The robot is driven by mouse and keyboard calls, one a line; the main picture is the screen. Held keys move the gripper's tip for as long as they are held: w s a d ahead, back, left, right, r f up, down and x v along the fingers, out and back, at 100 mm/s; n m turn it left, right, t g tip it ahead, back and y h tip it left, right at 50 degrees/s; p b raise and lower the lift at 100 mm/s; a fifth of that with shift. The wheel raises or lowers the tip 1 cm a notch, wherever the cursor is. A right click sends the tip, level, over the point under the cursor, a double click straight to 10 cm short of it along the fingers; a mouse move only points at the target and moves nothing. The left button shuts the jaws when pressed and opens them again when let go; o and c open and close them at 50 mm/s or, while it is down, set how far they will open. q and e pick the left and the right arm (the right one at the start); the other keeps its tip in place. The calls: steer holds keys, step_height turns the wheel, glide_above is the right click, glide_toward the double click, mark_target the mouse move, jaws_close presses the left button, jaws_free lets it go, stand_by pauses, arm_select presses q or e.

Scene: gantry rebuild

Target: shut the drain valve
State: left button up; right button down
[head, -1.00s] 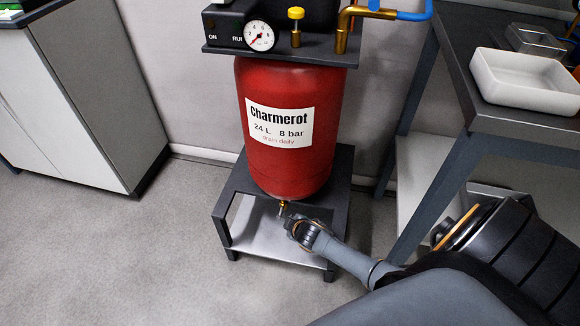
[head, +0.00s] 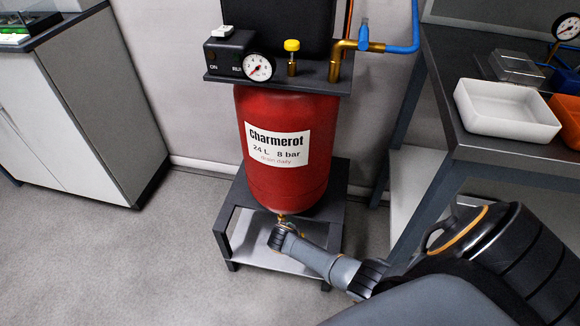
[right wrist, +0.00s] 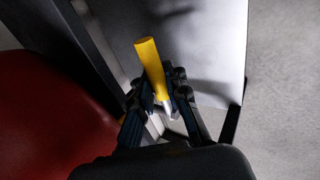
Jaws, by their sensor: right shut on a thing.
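The red tank (head: 285,185), labelled Charmerot, stands upright on a dark stand. The brass drain valve (head: 281,217) shows as a small fitting under the tank's bottom. My right gripper (head: 279,233) is just below it and hides most of it. In the right wrist view, a yellow valve lever (right wrist: 151,66) stands between the fingers of my right gripper (right wrist: 160,100), which is shut on it. I cannot tell from these views whether the valve is open or shut. My left gripper is not in view.
The stand (head: 335,215) has a lower shelf (head: 255,245) beneath the valve. A dark bench (head: 470,125) with a white tray (head: 507,113) is at right. A cabinet (head: 90,110) is at left. Above the tank are a gauge (head: 258,67) and a yellow-topped valve (head: 292,50).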

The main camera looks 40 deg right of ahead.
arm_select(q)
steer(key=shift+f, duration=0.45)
arm_select(e)
steer(key=shift+s+a, duration=0.1)
steer(key=shift+s, duration=0.1)
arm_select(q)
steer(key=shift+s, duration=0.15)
arm_select(e)
steer(key=c, duration=1.3)
jaws_free()
steer(key=shift+w+r, duration=0.1)
steer(key=shift+c, duration=0.2)
steer(key=v, duration=1.2)
steer(key=shift+w+a, duration=0.15)
